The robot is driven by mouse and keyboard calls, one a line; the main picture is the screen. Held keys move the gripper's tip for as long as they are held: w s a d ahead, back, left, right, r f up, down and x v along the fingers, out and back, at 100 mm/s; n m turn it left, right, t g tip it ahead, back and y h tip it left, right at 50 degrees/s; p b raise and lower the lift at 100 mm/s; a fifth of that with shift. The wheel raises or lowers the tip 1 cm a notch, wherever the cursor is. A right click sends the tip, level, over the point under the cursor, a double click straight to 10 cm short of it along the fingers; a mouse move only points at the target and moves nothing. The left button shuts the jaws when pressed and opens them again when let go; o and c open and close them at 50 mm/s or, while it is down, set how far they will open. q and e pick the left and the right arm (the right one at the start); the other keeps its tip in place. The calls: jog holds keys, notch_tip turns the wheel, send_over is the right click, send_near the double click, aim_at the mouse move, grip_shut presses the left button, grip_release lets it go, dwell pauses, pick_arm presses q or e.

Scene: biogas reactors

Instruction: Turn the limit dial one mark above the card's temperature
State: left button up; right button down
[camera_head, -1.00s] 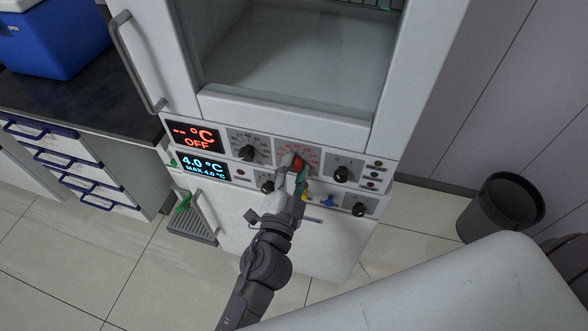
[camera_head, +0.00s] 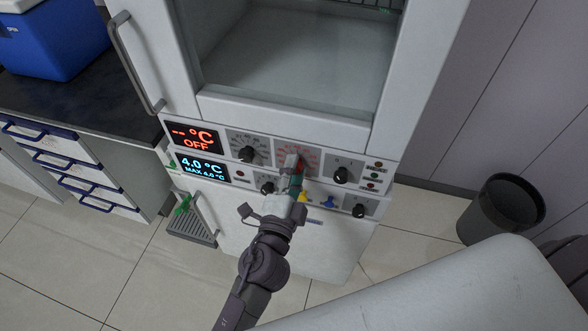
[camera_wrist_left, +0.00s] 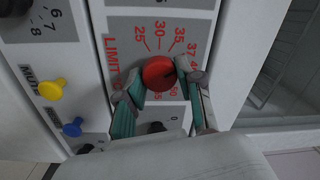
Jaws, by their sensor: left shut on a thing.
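The red limit dial (camera_wrist_left: 158,74) sits on the grey "LIMIT" scale plate (camera_wrist_left: 140,32) with red numbers 25, 30, 35, 37 and on. A dark mark shows on the dial's face toward the 37 side; its exact reading is unclear. My left gripper (camera_wrist_left: 160,84) is shut on the dial, with a teal-padded finger on either side. In the head view, my left gripper (camera_head: 292,170) covers most of the dial in the panel's middle. The card is not in view. My right gripper is not in view.
Black knobs (camera_head: 341,174) flank the limit dial. Left are a red "OFF" display (camera_head: 194,136) and a blue display (camera_head: 203,168) reading 4.0 °C, MAX 4.0 °C. Yellow (camera_wrist_left: 51,89) and blue (camera_wrist_left: 73,127) buttons sit close to the gripper. A dark bin (camera_head: 500,208) stands on the right.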

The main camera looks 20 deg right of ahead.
pick_arm(q)
jog(key=o, duration=1.2)
jog(key=shift+c, duration=0.2)
jog(key=shift+s, duration=0.1)
jog(key=v, duration=1.2)
jog(key=shift+f, duration=0.1)
